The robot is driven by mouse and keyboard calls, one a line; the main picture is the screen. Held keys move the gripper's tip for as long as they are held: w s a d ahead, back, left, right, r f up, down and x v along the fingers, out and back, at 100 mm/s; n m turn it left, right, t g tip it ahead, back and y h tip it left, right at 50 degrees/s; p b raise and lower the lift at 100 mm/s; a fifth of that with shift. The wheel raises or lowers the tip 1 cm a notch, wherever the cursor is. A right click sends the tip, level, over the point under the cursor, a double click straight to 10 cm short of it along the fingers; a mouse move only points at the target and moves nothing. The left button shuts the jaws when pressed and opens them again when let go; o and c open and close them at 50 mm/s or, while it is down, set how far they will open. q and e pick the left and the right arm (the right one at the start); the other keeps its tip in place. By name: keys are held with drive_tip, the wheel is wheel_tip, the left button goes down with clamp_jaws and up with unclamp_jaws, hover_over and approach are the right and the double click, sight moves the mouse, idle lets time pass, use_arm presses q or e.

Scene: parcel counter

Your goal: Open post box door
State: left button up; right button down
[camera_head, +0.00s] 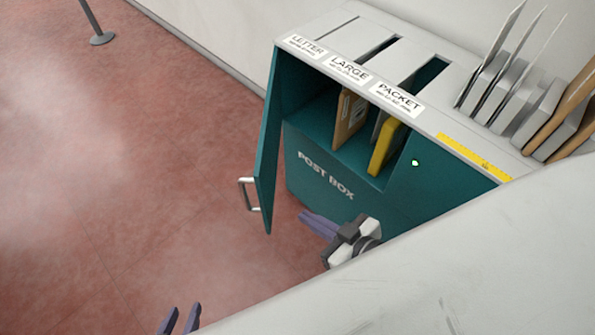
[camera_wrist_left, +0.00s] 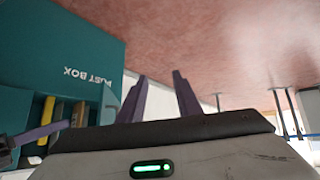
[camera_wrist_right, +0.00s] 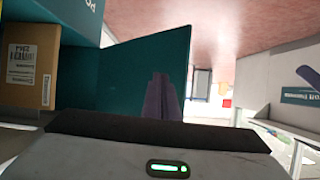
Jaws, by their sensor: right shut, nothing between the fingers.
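The teal post box (camera_head: 440,185) has its door (camera_head: 268,150) standing wide open, hinged at the box's left side. The door's metal handle (camera_head: 248,195) is on its outer face, with no gripper on it. My right gripper (camera_head: 308,220) is shut and empty, in front of the box and to the right of the door. The right wrist view shows its closed fingers (camera_wrist_right: 161,98) before the door panel (camera_wrist_right: 130,75). My left gripper (camera_head: 180,320) is open and empty at the bottom of the head view, apart from the door. Its spread fingers show in the left wrist view (camera_wrist_left: 160,95).
Inside the box stand a brown parcel (camera_head: 350,115) and a yellow packet (camera_head: 385,148). Slots labelled letter, large and packet are on top, with a rack of envelopes (camera_head: 520,95) at right. A post (camera_head: 100,38) stands far left. The red floor left of the door is clear.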

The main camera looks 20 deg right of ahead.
drive_tip(key=w+d+r+n+t+y+b, duration=0.1)
drive_tip(key=w+r+n+y+b, duration=0.2)
drive_tip(key=w+n+y, duration=0.15)
drive_tip(key=n+g+y+b, duration=0.2)
drive_tip(key=n+g+y, duration=0.3)
drive_tip(key=y, duration=0.2)
approach(263, 189)
drive_tip(key=shift+m, duration=0.25)
drive_tip(key=x, duration=0.6)
drive_tip(key=shift+w+f+b, duration=0.1)
drive_tip(key=shift+w+b, duration=0.05)
drive_tip(key=shift+b, duration=0.2)
drive_tip(key=shift+a, duration=0.2)
drive_tip(key=shift+a, duration=0.1)
